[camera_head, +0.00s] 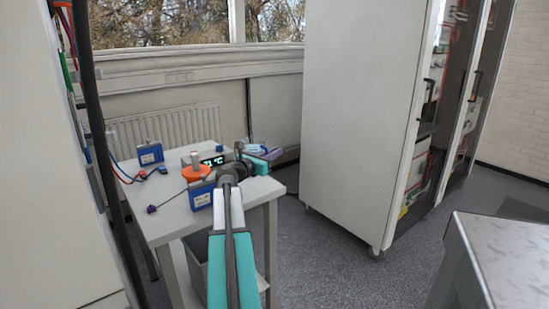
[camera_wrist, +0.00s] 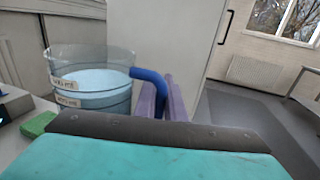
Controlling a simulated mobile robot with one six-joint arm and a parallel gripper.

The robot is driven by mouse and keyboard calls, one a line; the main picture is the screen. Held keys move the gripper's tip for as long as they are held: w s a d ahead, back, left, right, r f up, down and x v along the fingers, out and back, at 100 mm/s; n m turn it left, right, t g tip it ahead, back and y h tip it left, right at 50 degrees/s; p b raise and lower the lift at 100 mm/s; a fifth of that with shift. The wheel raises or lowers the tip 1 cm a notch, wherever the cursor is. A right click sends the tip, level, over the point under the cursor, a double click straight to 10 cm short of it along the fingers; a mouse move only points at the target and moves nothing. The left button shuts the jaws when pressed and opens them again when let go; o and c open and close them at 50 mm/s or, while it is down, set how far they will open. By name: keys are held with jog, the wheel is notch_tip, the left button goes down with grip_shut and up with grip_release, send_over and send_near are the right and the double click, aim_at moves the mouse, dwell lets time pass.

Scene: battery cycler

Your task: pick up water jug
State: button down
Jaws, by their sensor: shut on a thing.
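The water jug (camera_wrist: 105,85) is a clear, round container with pale blue water and small paper labels. It stands at the left of the wrist view and looks upright. Its blue handle (camera_wrist: 150,76) reaches right, between the two purple fingers of my gripper (camera_wrist: 162,98), which is shut on it. The lower part of the handle is hidden by the fingers. In the head view my gripper (camera_head: 266,152) is at the back right of the white table (camera_head: 180,222). The jug cannot be made out clearly there. I cannot tell whether its base touches the table.
Blue boxes (camera_head: 150,154), an orange round thing (camera_head: 196,173), a device with a lit display (camera_head: 212,161) and cables share the table. A tall white cabinet (camera_head: 358,120) stands to its right. A metal-topped bench (camera_head: 505,255) is at the lower right, with open floor between.

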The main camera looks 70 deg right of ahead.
jog(key=shift+r, duration=0.7)
jog(key=shift+r, duration=0.15)
jog(key=c, duration=2.4)
grip_release()
grip_shut()
jog(key=shift+r, duration=0.1)
notch_tip(320, 180, up, 9)
jog(key=p, duration=0.9)
jog(key=shift+r+p, duration=0.2)
jog(key=shift+p, duration=0.2)
jog(key=shift+s, duration=0.15)
